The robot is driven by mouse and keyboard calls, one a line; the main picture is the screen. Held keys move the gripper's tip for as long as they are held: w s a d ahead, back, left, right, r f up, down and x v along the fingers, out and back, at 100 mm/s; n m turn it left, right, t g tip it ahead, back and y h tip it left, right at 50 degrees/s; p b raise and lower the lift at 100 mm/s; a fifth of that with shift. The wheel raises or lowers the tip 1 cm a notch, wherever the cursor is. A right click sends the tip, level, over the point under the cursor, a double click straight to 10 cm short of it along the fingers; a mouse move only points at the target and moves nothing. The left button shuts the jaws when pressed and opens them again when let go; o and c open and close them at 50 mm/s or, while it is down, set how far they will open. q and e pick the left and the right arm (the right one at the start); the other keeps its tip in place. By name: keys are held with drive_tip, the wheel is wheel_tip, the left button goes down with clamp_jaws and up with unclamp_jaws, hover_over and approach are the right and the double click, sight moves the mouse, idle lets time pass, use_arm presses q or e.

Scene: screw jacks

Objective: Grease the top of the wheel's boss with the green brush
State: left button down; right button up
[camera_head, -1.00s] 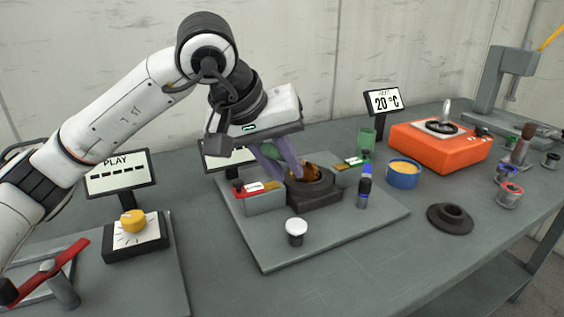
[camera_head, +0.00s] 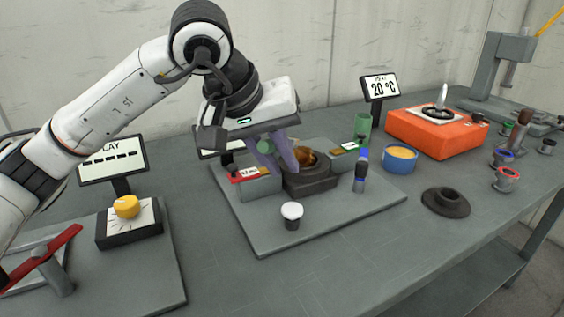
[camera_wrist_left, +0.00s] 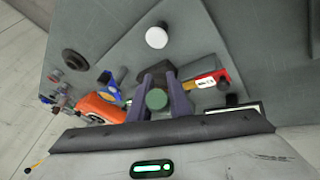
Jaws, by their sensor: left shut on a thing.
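My left gripper (camera_head: 279,158) is shut on the green brush (camera_head: 265,147), whose round green end also shows between the fingers in the left wrist view (camera_wrist_left: 156,99). The brush's bristle end is hidden behind the fingers. A bronze-brown wheel (camera_head: 307,157) sits in a dark housing (camera_head: 312,182) on the grey base plate. The fingers are just left of and above the wheel and cover part of it. I cannot tell whether the brush touches the boss. My right gripper is not in view.
A red-marked block (camera_head: 262,187) stands left of the housing. A blue-topped brush (camera_head: 361,170), a green cup (camera_head: 362,128) and a blue tub (camera_head: 401,160) stand to its right. A white-capped knob (camera_head: 292,212) is in front. A dark flanged ring (camera_head: 446,202) lies right of the plate.

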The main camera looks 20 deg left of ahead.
use_arm(q)
drive_tip(key=shift+w+a+r+p, duration=0.3)
drive_tip(key=shift+w+r+p, duration=0.2)
drive_tip(key=shift+w+r, duration=0.15)
drive_tip(key=shift+w+a+r+p, duration=0.3)
drive_tip(key=shift+w+r+p, duration=0.2)
drive_tip(key=shift+r, duration=0.25)
drive_tip(key=shift+d+r, duration=0.1)
drive_tip(key=shift+d, duration=0.1)
drive_tip(key=shift+s+d+f+b, duration=0.2)
drive_tip(key=shift+s+f+b, duration=0.05)
drive_tip(key=shift+f+b, duration=0.15)
drive_tip(key=shift+s+d+f+b, duration=0.2)
drive_tip(key=shift+f+b, duration=0.15)
drive_tip(key=shift+f, duration=0.05)
drive_tip(key=shift+s+d+f, duration=0.25)
drive_tip(key=shift+s, duration=0.1)
drive_tip(key=shift+w+a+r+p, duration=0.3)
drive_tip(key=shift+w+r, duration=0.2)
drive_tip(key=shift+w+a+r+p, duration=0.25)
drive_tip(key=shift+w+r+p, duration=0.05)
drive_tip(key=shift+w+r, duration=0.2)
